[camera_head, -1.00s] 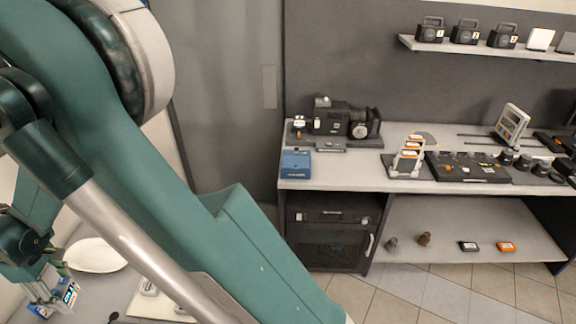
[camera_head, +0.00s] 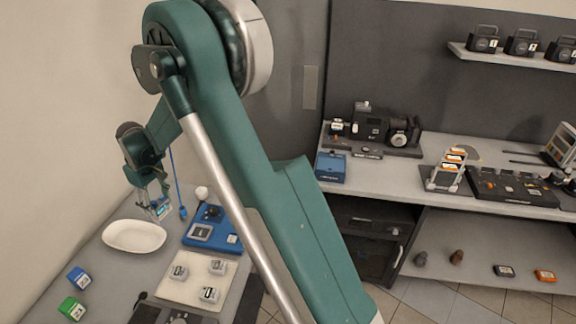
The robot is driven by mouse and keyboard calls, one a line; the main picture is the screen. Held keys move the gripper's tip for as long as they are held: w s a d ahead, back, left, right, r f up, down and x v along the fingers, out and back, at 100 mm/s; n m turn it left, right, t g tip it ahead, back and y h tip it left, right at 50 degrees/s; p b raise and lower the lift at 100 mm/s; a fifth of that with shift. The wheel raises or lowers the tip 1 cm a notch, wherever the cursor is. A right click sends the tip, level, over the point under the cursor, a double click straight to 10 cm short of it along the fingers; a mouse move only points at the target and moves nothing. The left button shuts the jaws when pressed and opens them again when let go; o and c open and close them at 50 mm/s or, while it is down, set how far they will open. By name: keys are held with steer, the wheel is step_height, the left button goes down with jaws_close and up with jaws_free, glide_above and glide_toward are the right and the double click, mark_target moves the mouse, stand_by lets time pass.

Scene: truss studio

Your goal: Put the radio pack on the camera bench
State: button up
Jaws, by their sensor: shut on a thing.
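My gripper (camera_head: 154,203) is shut on a small pack with pale and blue faces (camera_head: 159,209), which I take to be the radio pack. The fingers partly hide it, and it is small here. It is held in the air near the far edge of a white oval dish (camera_head: 134,236), over the left table. The camera bench (camera_head: 405,178) is the long grey counter at the right. A dark camera (camera_head: 372,125) and a blue box (camera_head: 331,167) stand at its left end. My arm crosses the view between the gripper and the bench.
On the left table (camera_head: 105,268) are a blue pack (camera_head: 79,278), a green pack (camera_head: 72,308), a blue device (camera_head: 212,230) and a pale tray (camera_head: 190,290) with 3 small units. A rack (camera_head: 445,172) and dark panel (camera_head: 515,188) occupy the bench's middle. Its front-left strip is bare.

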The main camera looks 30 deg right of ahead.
steer(key=w+d+m, duration=0.3)
steer(key=d+m, duration=0.1)
steer(key=d, duration=2.1)
steer(key=w+d+m, duration=0.3)
steer(key=d+m, duration=0.1)
steer(key=d, duration=2.1)
steer(key=s+d+m, duration=0.2)
steer(key=s+d, duration=0.4)
steer(key=d, duration=0.8)
steer(key=s+d+r+m, duration=0.1)
steer(key=s+d+m, duration=0.2)
steer(key=s+d, duration=0.4)
steer(key=s+d+m+p, duration=0.1)
steer(key=s+d, duration=0.6)
steer(key=d, duration=1.6)
steer(key=shift+s+r+m, duration=0.15)
steer(key=shift+r+m, duration=0.1)
steer(key=shift+m, duration=0.45)
step_height(320, 180, down, 6)
steer(key=shift+f, duration=0.15)
steer(key=shift+f+p, duration=0.3)
steer(key=shift+f, duration=1.55)
